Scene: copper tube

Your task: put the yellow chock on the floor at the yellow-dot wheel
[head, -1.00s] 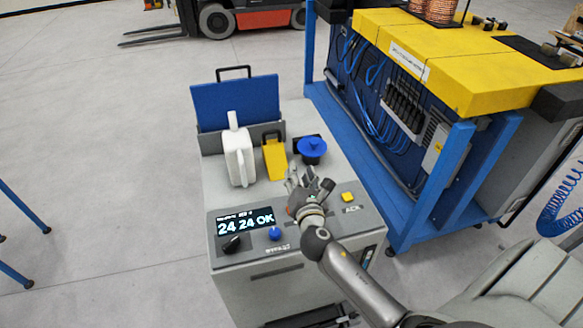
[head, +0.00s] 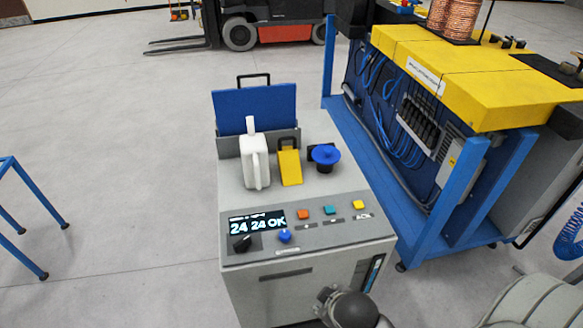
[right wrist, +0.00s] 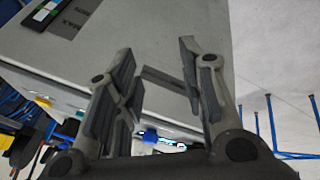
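The yellow chock (head: 290,167), a wedge with a black handle, stands on top of the grey console (head: 235,185), between a white jug-like container and a blue knob. The forklift (head: 280,22) is at the far back; its wheel (head: 240,34) shows, but I cannot make out a yellow dot on it. My right gripper (right wrist: 157,60) is open and empty in the right wrist view, close to the console's grey body. In the head view only part of my right arm shows at the bottom edge. My left gripper is not in view.
The white container (head: 255,165) stands left of the chock, and the blue knob (head: 325,155) right of it. A blue panel (head: 255,110) rises behind. A blue-framed machine (head: 440,130) stands close on the right.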

